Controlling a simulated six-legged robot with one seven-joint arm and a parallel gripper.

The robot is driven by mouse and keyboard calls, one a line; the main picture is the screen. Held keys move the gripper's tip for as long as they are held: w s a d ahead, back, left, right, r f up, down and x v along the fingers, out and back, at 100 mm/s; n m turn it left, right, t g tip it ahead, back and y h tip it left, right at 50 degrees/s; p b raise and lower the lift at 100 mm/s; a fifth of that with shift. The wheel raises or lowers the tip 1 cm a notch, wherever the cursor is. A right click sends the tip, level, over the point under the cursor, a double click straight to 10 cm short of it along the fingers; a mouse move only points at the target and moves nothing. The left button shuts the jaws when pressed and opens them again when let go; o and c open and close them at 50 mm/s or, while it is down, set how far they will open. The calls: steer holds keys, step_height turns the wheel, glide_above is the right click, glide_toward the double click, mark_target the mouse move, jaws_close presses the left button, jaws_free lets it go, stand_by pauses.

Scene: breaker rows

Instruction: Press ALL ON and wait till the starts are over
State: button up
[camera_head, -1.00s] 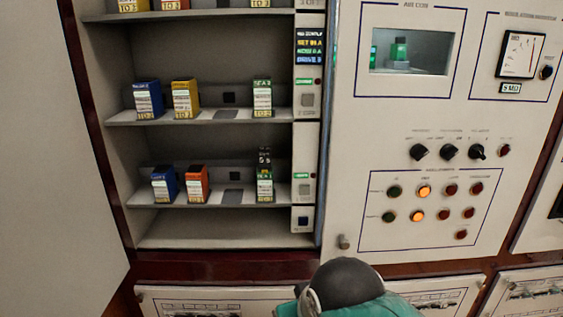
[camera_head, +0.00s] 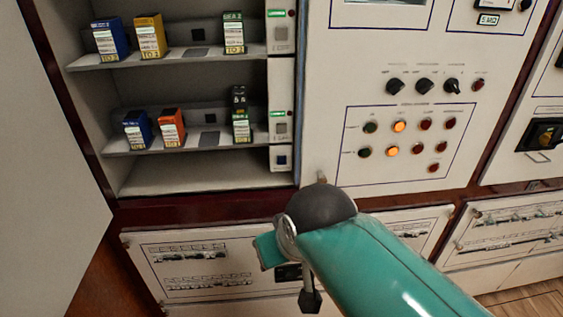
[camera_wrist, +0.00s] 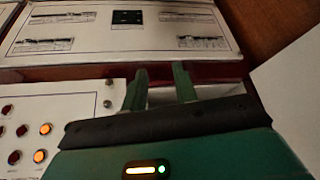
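In the head view a narrow strip right of the shelves carries grey push-buttons (camera_head: 281,34) with small green displays, and a dark square button (camera_head: 282,160) at its foot. To its right is a framed group of round lamps or buttons; two orange ones (camera_head: 399,126) glow, the green (camera_head: 370,127) and red (camera_head: 450,123) ones look dark. I cannot read which control is ALL ON. My gripper (camera_wrist: 160,68) shows two green fingers apart with nothing between them. The wrist view also shows the orange lamps (camera_wrist: 45,129) at its left. The fingers touch no button that I can see.
Coloured breaker blocks, blue (camera_head: 138,129), orange (camera_head: 171,128) and green (camera_head: 240,114), stand on the shelves. Black rotary knobs (camera_head: 424,86) sit above the lamp group. A grey door (camera_head: 45,190) stands at the left. Lower white panels (camera_head: 200,262) lie below the dark red rail.

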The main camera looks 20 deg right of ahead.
jaws_close()
stand_by(1.4)
